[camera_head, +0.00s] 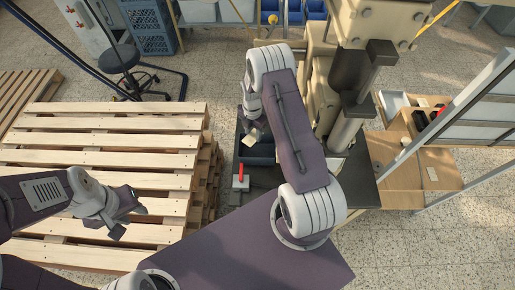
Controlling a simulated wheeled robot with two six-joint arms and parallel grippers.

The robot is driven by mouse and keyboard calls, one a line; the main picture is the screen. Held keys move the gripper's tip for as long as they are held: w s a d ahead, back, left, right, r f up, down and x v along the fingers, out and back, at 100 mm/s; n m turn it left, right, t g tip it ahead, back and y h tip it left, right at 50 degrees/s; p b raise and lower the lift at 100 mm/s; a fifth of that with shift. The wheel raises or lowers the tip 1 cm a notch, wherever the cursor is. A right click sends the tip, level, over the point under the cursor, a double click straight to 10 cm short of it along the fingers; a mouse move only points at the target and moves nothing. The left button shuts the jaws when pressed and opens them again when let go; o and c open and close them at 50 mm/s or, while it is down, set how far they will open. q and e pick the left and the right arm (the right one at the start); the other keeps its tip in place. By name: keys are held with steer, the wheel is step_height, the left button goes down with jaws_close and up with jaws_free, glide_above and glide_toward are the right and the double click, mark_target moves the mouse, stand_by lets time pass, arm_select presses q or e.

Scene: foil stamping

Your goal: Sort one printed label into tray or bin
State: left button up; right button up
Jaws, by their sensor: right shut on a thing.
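My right gripper (251,122) reaches down beside the press and is shut on a small cream label (251,137). The label is tilted and over a dark tray-like container (262,158); I cannot tell whether it touches it. My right arm hides part of this area. My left gripper (131,222) is at the lower left, empty, with its fingertips apart, above the pallets.
A stack of wooden pallets (100,160) fills the left. A red-handled block (240,180) is on the dark bench in front of the container. The tall beige press (360,25) stands right of my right gripper. A wooden side table (440,172) is at the right.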

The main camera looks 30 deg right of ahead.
mark_target(254, 134)
steer(key=shift+w+d+r+n, duration=0.15)
steer(key=shift+d+r+n, duration=0.1)
steer(key=shift+n, duration=0.25)
steer(key=shift+w+n, duration=0.2)
steer(key=shift+n, duration=0.1)
steer(key=shift+f, duration=0.45)
step_height(254, 134, down, 5)
steer(key=b, duration=0.4)
steer(key=shift+r, duration=0.2)
steer(key=shift+f, duration=0.4)
steer(key=shift+r, duration=0.1)
steer(key=o, duration=1.4)
steer(key=shift+c, duration=0.2)
